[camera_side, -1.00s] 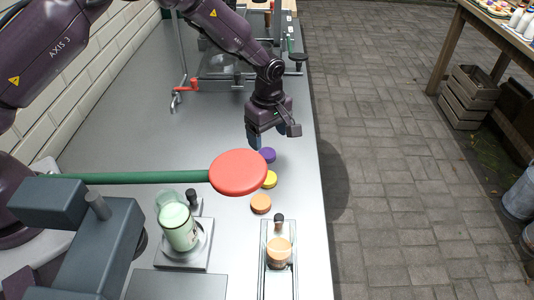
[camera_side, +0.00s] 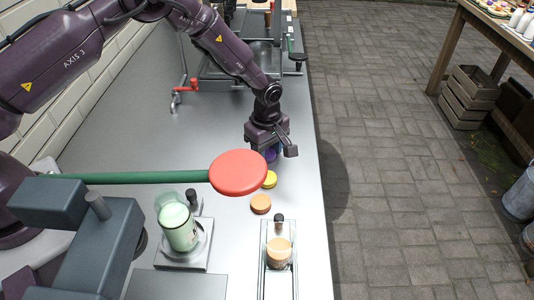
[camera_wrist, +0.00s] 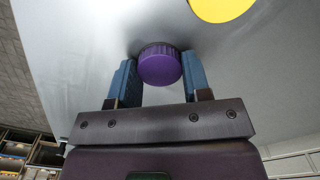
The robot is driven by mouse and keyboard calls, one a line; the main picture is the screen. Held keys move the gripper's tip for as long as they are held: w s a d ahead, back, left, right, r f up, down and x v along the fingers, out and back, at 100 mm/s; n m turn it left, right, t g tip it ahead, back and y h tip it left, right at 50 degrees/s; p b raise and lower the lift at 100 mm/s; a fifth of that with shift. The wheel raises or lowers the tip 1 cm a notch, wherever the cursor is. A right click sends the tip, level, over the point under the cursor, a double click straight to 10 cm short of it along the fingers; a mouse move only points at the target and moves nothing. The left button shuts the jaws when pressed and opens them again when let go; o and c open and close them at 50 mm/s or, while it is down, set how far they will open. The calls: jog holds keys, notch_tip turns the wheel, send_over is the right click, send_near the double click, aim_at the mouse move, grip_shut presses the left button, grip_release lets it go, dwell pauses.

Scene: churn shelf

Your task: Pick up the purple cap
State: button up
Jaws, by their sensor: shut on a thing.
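The purple cap (camera_wrist: 160,66) is a ribbed round cap between the two blue fingers of my gripper (camera_wrist: 160,82) in the wrist view. My gripper is shut on it. In the side view the cap (camera_side: 270,156) shows only in part below my gripper (camera_side: 266,150), at the counter's level. Whether it is lifted off the counter, I cannot tell. The large red disc on the green handle partly blocks the side view there.
A yellow cap (camera_side: 269,179) and an orange cap (camera_side: 261,204) lie on the grey counter (camera_side: 185,125) in front of the purple one. The red disc (camera_side: 238,172) is close to the side camera. A green jar (camera_side: 179,227) and a small tray (camera_side: 264,262) stand nearer.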

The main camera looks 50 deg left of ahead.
aim_at(267, 153)
jog(key=shift+r, duration=0.1)
jog(key=shift+r, duration=0.25)
notch_tip(267, 153, up, 2)
jog(key=shift+r, duration=0.25)
jog(key=s+a+r, duration=0.1)
jog(key=s+r, duration=0.8)
jog(key=s, duration=0.4)
jog(key=shift+s+a+r, duration=0.15)
jog(key=shift+a+r, duration=0.05)
jog(key=shift+r, duration=0.1)
jog(key=s+d+r+m, duration=0.1)
jog(key=s+m, duration=0.1)
jog(key=s+d+r+m, duration=0.1)
jog(key=d+r+m, duration=0.1)
jog(key=s+d+r+m, duration=0.1)
jog(key=s+r+m, duration=0.1)
jog(key=shift+s+d+m, duration=0.35)
jog(key=shift+m, duration=0.05)
jog(key=shift+s+d+m, duration=0.5)
jog(key=shift+s+m, duration=1)
jog(key=shift+m, duration=0.25)
jog(key=shift+s+d+m, duration=0.5)
jog(key=shift+s+m, duration=0.95)
jog(key=shift+m, duration=0.25)
jog(key=shift+s+d+m, duration=0.5)
jog(key=shift+s+m, duration=1)
jog(key=shift+m, duration=0.25)
